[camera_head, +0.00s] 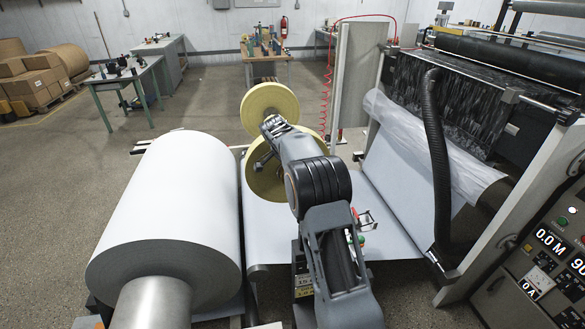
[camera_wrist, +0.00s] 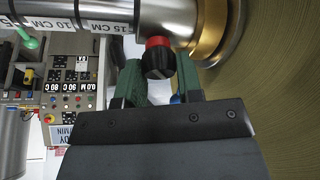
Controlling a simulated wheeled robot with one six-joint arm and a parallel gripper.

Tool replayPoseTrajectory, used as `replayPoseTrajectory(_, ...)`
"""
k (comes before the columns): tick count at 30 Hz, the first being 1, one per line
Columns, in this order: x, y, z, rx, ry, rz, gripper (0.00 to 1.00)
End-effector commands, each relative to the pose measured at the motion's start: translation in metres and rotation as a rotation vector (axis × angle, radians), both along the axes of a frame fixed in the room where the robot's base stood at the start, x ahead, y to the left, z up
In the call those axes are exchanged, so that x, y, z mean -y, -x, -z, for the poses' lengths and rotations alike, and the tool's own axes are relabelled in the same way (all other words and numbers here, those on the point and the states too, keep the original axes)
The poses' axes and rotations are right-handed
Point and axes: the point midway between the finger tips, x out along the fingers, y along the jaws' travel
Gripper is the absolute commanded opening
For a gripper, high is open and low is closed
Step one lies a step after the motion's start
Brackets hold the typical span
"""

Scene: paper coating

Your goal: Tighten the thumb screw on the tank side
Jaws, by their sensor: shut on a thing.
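A black thumb screw knob with a red collar (camera_wrist: 157,62) sits against a shiny metal shaft (camera_wrist: 150,14) marked 10 CM and 15 CM in the wrist view. My gripper (camera_wrist: 159,76) has its two green fingers on either side of the knob and is shut on it. A brass-coloured ring (camera_wrist: 211,25) is on the shaft to the right, beside the face of a yellow roll (camera_wrist: 270,90). In the head view my arm reaches to the yellow rolls (camera_head: 268,105); the knob and fingertips are hidden there.
A large white paper roll (camera_head: 175,205) stands at left. A pale sheet (camera_head: 390,205) runs under my arm toward the coating machine. A black hose (camera_head: 437,150) and a control panel (camera_head: 545,265) are at right. The panel also shows in the wrist view (camera_wrist: 60,90).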

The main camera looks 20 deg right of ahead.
Motion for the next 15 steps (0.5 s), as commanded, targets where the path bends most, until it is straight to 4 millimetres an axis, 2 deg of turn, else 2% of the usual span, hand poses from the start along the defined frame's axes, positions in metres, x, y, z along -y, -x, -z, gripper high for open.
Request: replayPoseTrajectory(15,-0.0005,-0.0015,-0.0021,0.0,-0.002,0.421,0.1)
